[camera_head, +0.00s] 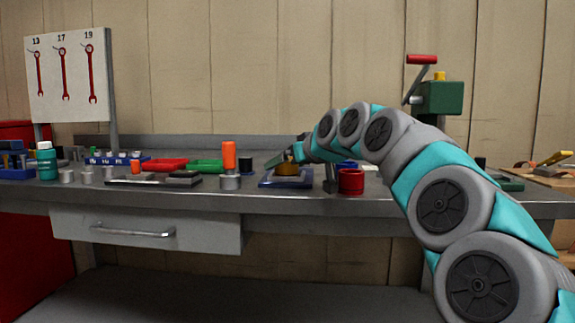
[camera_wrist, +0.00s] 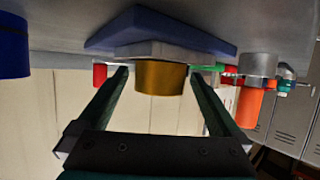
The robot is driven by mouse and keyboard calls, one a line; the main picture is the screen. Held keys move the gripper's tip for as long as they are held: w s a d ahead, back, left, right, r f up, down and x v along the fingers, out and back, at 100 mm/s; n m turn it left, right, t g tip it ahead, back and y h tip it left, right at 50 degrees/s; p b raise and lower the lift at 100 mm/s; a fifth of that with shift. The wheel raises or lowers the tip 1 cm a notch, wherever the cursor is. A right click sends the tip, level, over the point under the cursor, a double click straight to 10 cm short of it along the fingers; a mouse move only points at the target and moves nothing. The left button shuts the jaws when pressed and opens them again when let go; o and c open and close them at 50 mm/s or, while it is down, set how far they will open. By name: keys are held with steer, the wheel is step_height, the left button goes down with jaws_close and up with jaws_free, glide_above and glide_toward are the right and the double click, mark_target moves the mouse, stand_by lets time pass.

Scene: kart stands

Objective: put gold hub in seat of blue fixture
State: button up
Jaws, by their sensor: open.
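The gold hub (camera_head: 287,169) stands on the blue fixture (camera_head: 268,183) on the workbench. The wrist view, which is upside down, shows the hub (camera_wrist: 160,78) against the pale block (camera_wrist: 150,50) of the blue fixture (camera_wrist: 195,38). How deep the hub sits in the seat is hidden. My gripper (camera_wrist: 158,74) is open, with one fingertip on each side of the hub and a visible gap on both sides. In the head view my gripper (camera_head: 298,153) is small, beside the hub and partly hidden by my arm.
A red cylinder (camera_head: 351,183) stands right of the fixture. Green (camera_head: 206,166) and red (camera_head: 165,165) trays lie behind. A green machine (camera_head: 439,97) rises at the back right.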

steer(key=v, duration=1.1)
steer(key=shift+s+d, duration=0.2)
steer(key=shift+d, duration=0.05)
